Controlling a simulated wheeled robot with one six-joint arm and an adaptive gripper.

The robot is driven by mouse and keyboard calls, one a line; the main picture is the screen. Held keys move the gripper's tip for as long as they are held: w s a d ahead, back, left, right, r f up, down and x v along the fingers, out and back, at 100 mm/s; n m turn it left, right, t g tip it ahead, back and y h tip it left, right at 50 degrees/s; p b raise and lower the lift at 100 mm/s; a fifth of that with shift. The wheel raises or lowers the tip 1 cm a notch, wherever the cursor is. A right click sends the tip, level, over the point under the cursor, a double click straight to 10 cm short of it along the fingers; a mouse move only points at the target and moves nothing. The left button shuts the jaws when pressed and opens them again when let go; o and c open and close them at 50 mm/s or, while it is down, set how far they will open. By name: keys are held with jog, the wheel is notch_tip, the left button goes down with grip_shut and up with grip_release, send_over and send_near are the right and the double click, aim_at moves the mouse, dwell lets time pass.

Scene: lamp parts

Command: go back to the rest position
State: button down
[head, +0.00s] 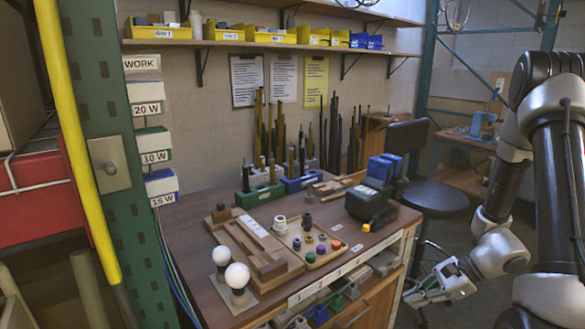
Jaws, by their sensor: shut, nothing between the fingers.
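My gripper (412,293) is in the lower right of the head view, in front of the workbench's front edge and apart from it. It is shut and holds nothing. My arm reaches down to it from the right side. The wooden workbench (190,245) carries the lamp parts. Two white round bulbs (237,275) stand upright on a small plate at its front left. A wooden tray (330,258) holds several small coloured parts and a white ribbed part (280,223).
A dark machine with blue blocks (370,203) stands at the bench's right end. A black stool (437,198) is behind my gripper. Open drawers with parts (345,312) are under the bench front. A green post (115,120) and yellow pole (62,90) stand left.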

jog(key=s+d+r+n+t+h, duration=0.1)
jog(key=s+r+n+h, duration=0.2)
jog(key=r, duration=0.7)
jog(key=s+d+r+n+h, duration=0.1)
jog(key=s+r+n+h, duration=0.2)
jog(key=s+r+n, duration=0.4)
jog(key=s+d+r+n+t+h, duration=0.1)
jog(key=s+d+r+n+h, duration=0.1)
jog(key=r+n, duration=0.6)
notch_tip(320, 180, up, 7)
jog(key=s+h, duration=0.1)
jog(key=s, duration=0.1)
jog(key=shift+s+t, duration=0.3)
jog(key=shift+s, duration=0.1)
dwell(2.6)
